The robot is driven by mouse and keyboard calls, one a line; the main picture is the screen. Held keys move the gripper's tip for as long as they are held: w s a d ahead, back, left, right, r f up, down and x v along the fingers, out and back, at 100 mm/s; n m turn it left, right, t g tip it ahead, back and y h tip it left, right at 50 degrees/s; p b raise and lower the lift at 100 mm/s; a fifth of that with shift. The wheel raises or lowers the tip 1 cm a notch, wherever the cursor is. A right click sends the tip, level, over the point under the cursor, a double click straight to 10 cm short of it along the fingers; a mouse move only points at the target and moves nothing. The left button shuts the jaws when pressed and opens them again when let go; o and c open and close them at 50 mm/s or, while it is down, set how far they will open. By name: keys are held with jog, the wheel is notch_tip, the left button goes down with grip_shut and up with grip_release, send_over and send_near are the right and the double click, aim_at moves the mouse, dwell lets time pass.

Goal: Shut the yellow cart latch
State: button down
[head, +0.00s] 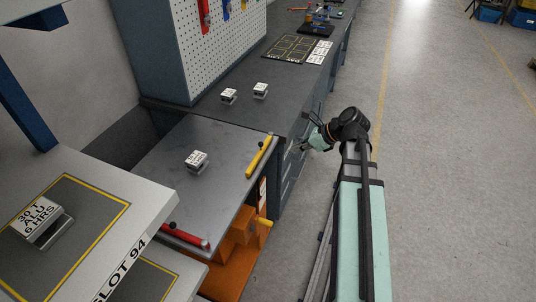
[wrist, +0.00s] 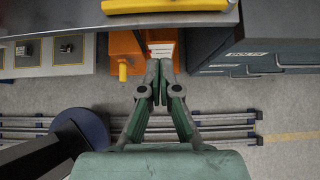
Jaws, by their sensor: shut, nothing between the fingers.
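The yellow latch (head: 259,156) is a bar on the right edge of the grey-topped orange cart (head: 225,150), at the edge's far end. Its yellow bar also shows at the top of the wrist view (wrist: 165,5), cut off by the frame. I cannot tell exactly how far it is turned. My gripper (head: 304,147) is to the right of the latch, apart from it, over the aisle side. In the wrist view my gripper's fingers (wrist: 159,98) are together and empty, pointing toward the cart's orange side.
A red latch (head: 185,238) lies on the cart's near edge. A yellow knob (head: 265,222) sticks out of the orange body below. A labelled block (head: 196,162) stands on the cart top. The dark workbench (head: 235,112) adjoins behind. The floor at right is clear.

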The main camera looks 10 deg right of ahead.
jog(key=p, duration=0.2)
send_near(261, 157)
notch_tip(261, 157, down, 4)
jog(key=shift+w+a+r+p, duration=0.1)
jog(key=shift+w+a+p, duration=0.2)
jog(key=shift+a, duration=0.3)
jog(key=shift+w+a+p, duration=0.15)
jog(key=shift+w+a, duration=0.25)
jog(key=shift+a, duration=0.2)
jog(key=shift+w+a, duration=0.4)
jog(key=shift+a, duration=0.25)
jog(key=shift+a+p, duration=0.1)
jog(key=shift+p, duration=0.25)
